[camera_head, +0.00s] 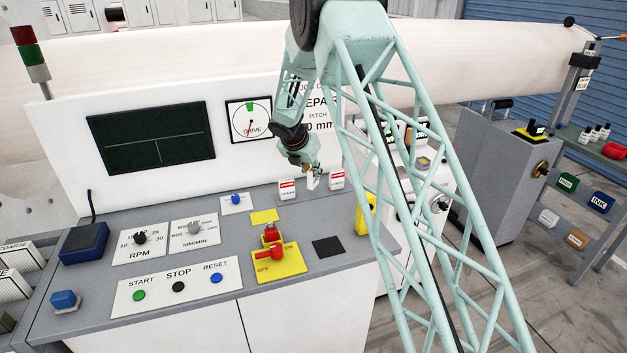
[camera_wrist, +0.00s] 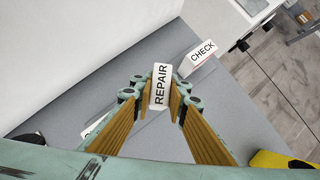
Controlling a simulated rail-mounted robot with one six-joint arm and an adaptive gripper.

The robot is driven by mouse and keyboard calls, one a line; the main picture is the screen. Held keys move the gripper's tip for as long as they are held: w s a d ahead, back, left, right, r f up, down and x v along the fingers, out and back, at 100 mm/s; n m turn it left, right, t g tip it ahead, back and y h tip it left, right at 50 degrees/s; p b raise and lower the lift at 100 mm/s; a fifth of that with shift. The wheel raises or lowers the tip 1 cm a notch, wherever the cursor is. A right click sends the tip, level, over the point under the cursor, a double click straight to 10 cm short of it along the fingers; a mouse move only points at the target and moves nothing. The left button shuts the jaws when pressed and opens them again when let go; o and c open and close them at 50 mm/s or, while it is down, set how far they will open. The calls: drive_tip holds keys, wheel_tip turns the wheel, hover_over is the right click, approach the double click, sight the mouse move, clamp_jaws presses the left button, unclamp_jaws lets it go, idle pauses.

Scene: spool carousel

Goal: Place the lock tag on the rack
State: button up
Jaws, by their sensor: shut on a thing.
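My gripper (camera_head: 312,176) is above the back of the grey console. In the wrist view, its fingers (camera_wrist: 160,98) are shut on a white tag block marked REPAIR (camera_wrist: 160,84). The held tag (camera_head: 313,182) shows small in the head view. A CHECK tag (camera_wrist: 202,53) is on the console beyond it, and shows in the head view (camera_head: 337,179) to the right of the gripper. Another red-topped white tag (camera_head: 287,189) is to the left. A red lever switch (camera_head: 268,253) is on a yellow OFF/ON plate. I cannot tell which part is the rack.
A yellow block (camera_head: 366,213) stands at the console's right end. A dark square (camera_head: 327,247) lies on the console top. A white panel (camera_head: 232,150) rises behind the tags. A shelf with coloured blocks (camera_head: 601,202) is at the far right.

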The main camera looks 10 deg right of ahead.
sight(314, 178)
drive_tip(key=shift+w, duration=0.1)
drive_tip(key=shift+w+d, duration=0.1)
drive_tip(key=shift+w, duration=0.1)
drive_tip(key=shift+w+f, duration=0.1)
drive_tip(key=shift+f, duration=1.65)
drive_tip(key=shift+f, duration=0.2)
drive_tip(key=o, duration=0.8)
drive_tip(key=shift+o, duration=0.2)
drive_tip(key=shift+r, duration=0.25)
drive_tip(key=shift+v, duration=5.95)
